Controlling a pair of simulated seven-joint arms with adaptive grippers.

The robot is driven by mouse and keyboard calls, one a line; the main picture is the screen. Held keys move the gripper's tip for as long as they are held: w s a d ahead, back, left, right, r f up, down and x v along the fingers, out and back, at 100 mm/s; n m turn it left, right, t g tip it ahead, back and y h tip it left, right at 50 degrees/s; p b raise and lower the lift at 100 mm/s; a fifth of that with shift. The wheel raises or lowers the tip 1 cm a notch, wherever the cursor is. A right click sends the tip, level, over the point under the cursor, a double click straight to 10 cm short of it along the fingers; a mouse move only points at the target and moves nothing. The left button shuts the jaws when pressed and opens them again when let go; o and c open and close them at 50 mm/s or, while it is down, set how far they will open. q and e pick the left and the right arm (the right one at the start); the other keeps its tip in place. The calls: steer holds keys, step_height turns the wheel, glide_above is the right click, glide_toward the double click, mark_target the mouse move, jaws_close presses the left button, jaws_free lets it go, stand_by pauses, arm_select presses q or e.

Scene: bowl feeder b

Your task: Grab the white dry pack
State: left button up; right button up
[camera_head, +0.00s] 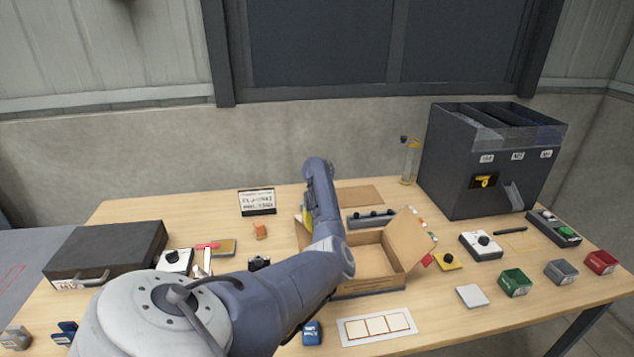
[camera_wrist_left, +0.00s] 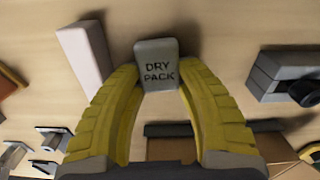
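The dry pack (camera_wrist_left: 157,66) is a small pale grey block lettered DRY PACK, seen in the left wrist view. My left gripper (camera_wrist_left: 159,80) has its two yellow fingers on either side of it, and their tips appear to press on its sides. I cannot tell whether the pack is clear of the table. In the head view my left arm reaches over the table, and only a bit of yellow finger (camera_head: 306,217) shows beside it; the pack is hidden there. My right gripper is in neither view.
An open cardboard box (camera_head: 379,262) stands right of my left forearm. A pale block (camera_wrist_left: 84,55) lies near the pack. A black slotted bin (camera_head: 455,170) stands at the back right, a dark case (camera_head: 105,250) at the left. Several small boxes and switches fill the right side.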

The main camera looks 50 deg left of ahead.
arm_select(q)
steer(key=shift+c, duration=0.7)
steer(key=shift+r, duration=0.15)
